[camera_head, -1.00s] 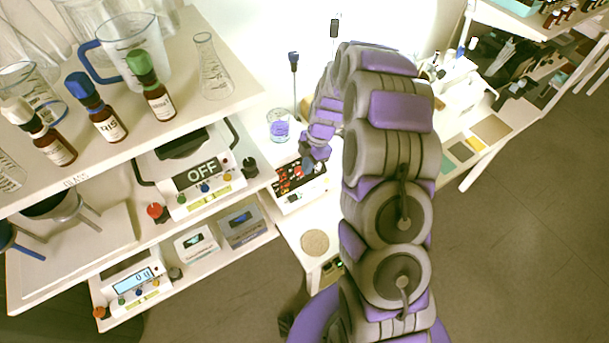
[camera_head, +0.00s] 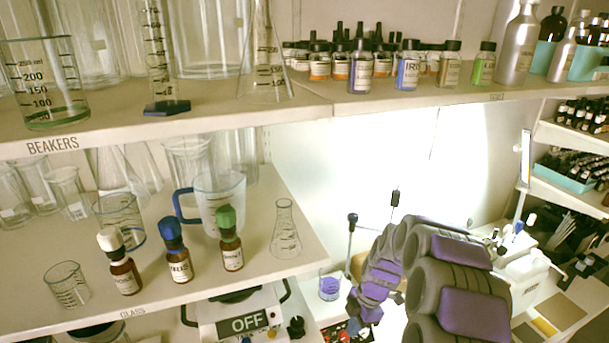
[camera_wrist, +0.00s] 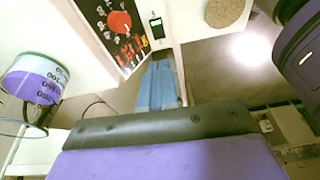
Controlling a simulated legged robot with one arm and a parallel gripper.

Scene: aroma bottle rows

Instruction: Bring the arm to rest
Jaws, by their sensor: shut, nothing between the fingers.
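My gripper (camera_wrist: 158,88) shows in the wrist view as blue fingers closed together with nothing between them. It points toward the dark gap below the bench edge, near the red-and-black control panel (camera_wrist: 118,30). In the head view my purple-and-grey arm is folded at the lower right. My gripper end (camera_head: 362,308) hangs there over the bench, close to the beaker with purple liquid (camera_head: 329,286); its fingertips are hard to make out.
Three small bottles with white (camera_head: 119,262), blue (camera_head: 175,250) and green (camera_head: 229,238) caps stand on the left shelf. The upper shelf (camera_head: 300,112) carries glassware and several labelled bottles. A cork disc (camera_wrist: 224,12) lies on the bench.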

